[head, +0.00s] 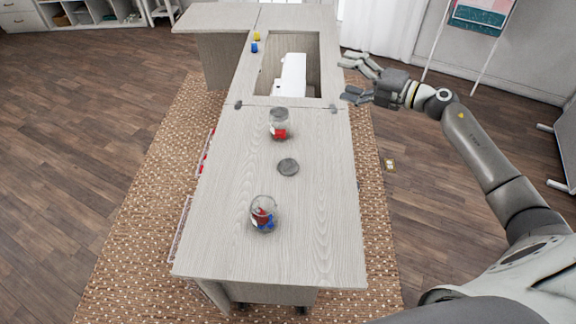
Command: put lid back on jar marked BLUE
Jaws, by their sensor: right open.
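A grey round lid (288,167) lies flat on the cabinet top (310,230), between two clear glass jars. The nearer jar (263,214) stands below and left of the lid and shows blue and red inside. The farther jar (279,125) stands above the lid and shows red and white. No marking is readable on either jar. My right gripper (344,80) is open and empty, with its fingers pointing left, by the right edge of the cabinet's far part, apart from the lid and both jars. My left gripper is not in view.
A white sewing machine (291,76) sits in the recess beyond the jars. A yellow spool (257,36) and a blue spool (254,48) stand left of the recess. The top right of the jars is clear. A patterned rug (140,215) lies underneath.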

